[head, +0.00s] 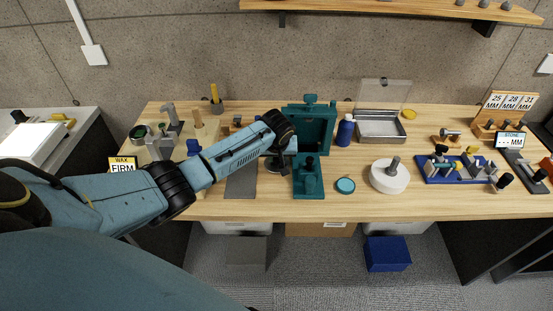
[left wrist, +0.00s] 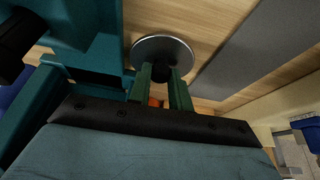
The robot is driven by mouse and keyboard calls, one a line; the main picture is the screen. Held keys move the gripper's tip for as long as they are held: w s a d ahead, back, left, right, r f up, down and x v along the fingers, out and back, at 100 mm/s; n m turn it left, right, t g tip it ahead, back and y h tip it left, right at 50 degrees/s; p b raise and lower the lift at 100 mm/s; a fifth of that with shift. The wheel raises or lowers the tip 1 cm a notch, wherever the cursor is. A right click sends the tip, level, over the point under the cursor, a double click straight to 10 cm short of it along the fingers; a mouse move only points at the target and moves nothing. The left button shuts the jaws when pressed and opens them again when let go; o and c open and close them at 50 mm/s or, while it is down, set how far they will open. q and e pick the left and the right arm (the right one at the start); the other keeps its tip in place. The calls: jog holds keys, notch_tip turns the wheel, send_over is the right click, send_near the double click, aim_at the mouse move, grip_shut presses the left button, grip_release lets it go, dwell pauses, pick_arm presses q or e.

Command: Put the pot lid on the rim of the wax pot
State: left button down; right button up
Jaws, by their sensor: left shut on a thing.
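My left gripper (head: 278,156) is over the middle of the bench, just left of the teal press. In the left wrist view its two green fingers (left wrist: 161,88) are shut on the dark knob of a round grey metal pot lid (left wrist: 150,47). In the head view the lid (head: 271,168) shows only partly below the gripper; I cannot tell whether it touches the bench. A round dark pot with a green inside (head: 138,132), which looks like the wax pot, stands at the bench's left end, apart from the lid. My right gripper is not in view.
The teal press (head: 325,130) stands close on the right of my gripper. A grey mat (head: 241,184) lies to its left. A white disc (head: 390,178) lies farther right.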

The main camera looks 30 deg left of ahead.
pick_arm(q)
notch_tip(320, 180, up, 28)
jog(key=p, duration=0.3)
jog(key=s+d+f+m+h+b, duration=0.1)
jog(key=s+d+f+m, duration=0.2)
jog(key=s+d, duration=0.3)
jog(key=s+d+f+m+h+b, duration=0.1)
jog(key=s+d+f+m+b, duration=0.1)
jog(key=s+d, duration=0.5)
notch_tip(320, 180, down, 2)
jog(key=shift+s+d+f+m+t, duration=0.25)
jog(key=shift+m+t, duration=0.05)
jog(key=shift+m, duration=0.4)
